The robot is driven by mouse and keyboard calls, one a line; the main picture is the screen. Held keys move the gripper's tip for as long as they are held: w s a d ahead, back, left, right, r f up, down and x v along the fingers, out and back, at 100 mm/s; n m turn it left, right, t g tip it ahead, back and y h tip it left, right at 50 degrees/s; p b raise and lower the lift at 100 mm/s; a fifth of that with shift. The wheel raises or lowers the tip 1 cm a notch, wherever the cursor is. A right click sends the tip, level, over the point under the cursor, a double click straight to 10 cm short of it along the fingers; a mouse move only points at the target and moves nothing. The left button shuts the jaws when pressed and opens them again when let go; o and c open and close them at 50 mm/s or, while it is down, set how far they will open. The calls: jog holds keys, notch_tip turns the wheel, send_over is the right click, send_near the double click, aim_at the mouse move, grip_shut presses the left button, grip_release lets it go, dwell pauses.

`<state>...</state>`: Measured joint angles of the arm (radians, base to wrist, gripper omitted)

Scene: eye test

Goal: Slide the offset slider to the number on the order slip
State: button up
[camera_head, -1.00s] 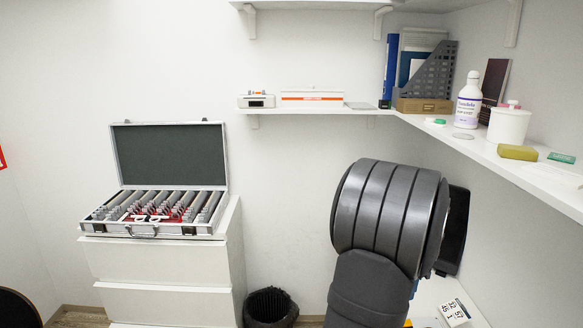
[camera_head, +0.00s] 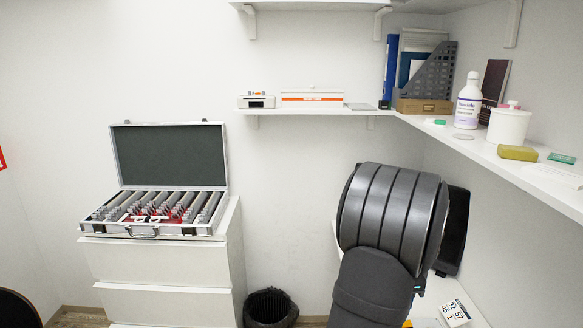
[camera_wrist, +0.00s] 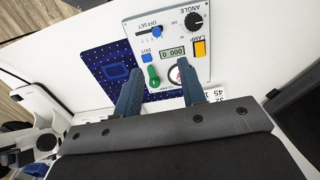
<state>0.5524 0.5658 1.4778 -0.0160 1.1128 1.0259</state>
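In the wrist view a light control panel (camera_wrist: 168,20) carries the offset slider (camera_wrist: 157,32), a short dark slot with a small blue knob that seems near its right end. The panel's display (camera_wrist: 172,52) seems to read 000. The slider lies beyond the fingertips. A white card with printed numbers (camera_wrist: 216,93) shows partly beside the right finger, and in the head view (camera_head: 454,313); I cannot tell whether it is the order slip.
The panel also has an angle dial (camera_wrist: 194,21), a yellow lamp switch (camera_wrist: 199,48), a blue out button (camera_wrist: 146,57) and a green control (camera_wrist: 153,76). A dark blue dotted mat (camera_wrist: 105,62) lies left of it. A shelf (camera_head: 545,180) runs above right of my arm.

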jog(key=shift+o, duration=0.2)
dwell(0.3)
jog(key=f+m, duration=0.5)
jog(key=m, duration=0.1)
jog(key=f+m, duration=0.5)
jog(key=m, duration=0.2)
jog(key=s+f+m, duration=0.1)
jog(key=f+m, duration=0.4)
jog(key=m, duration=0.2)
dwell(0.4)
